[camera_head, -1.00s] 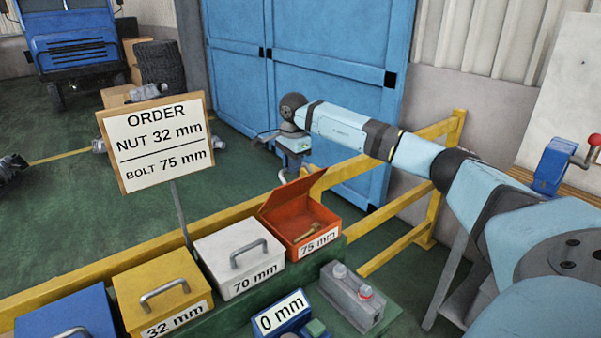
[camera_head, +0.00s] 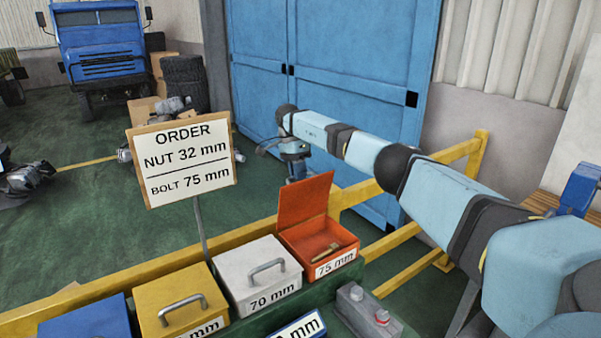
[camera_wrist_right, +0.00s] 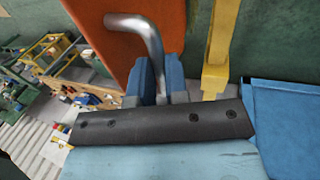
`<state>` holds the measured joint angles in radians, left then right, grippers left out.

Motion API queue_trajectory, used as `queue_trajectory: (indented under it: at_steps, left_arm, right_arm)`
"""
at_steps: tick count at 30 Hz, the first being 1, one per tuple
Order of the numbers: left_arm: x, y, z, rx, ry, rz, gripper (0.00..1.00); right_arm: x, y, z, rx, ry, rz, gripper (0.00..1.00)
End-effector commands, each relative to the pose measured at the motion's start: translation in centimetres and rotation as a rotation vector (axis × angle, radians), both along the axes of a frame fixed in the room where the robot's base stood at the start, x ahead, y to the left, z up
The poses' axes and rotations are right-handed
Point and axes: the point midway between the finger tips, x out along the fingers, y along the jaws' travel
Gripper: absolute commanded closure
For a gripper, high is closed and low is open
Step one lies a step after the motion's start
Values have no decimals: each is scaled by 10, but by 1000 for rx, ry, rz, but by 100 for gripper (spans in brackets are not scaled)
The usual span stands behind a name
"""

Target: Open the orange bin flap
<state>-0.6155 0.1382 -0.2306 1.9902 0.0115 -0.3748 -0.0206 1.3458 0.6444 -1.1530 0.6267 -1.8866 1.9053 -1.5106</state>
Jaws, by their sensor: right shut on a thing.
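The orange bin (camera_head: 322,246), labelled 75 mm, stands at the right end of the bin row. Its orange flap (camera_head: 305,201) is raised, standing steeply at the back of the bin, and a bolt (camera_head: 326,252) lies inside. My right gripper (camera_head: 296,173) is behind the flap's upper edge. In the right wrist view, its blue fingers (camera_wrist_right: 160,82) are shut on the bent metal handle (camera_wrist_right: 141,27) of the flap, near one end of it. The handle is hidden behind the flap in the head view. My left gripper is not in view.
A white bin (camera_head: 258,273) labelled 70 mm and a yellow bin (camera_head: 178,300) stand to the left with lids closed. An order sign (camera_head: 181,160) rises behind them. A yellow rail (camera_head: 150,268) runs behind the row. A grey box (camera_head: 366,314) stands in front.

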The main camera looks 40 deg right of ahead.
Motion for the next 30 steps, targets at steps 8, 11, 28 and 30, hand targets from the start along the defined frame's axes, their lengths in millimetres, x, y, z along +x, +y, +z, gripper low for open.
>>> queue_trajectory:
  at_steps: [8, 11, 28, 30]
  left_arm:
    - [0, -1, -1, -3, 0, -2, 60]
    - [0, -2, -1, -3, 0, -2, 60]
    - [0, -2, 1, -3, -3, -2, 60]
    - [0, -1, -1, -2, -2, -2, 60]
  right_arm:
    - [2, 3, -9, 4, 20, 7, 100]
    - [2, 3, -9, 5, 20, 8, 100]
    - [2, 1, -3, 4, 15, 2, 60]
    - [4, 1, -1, 3, 14, 2, 60]
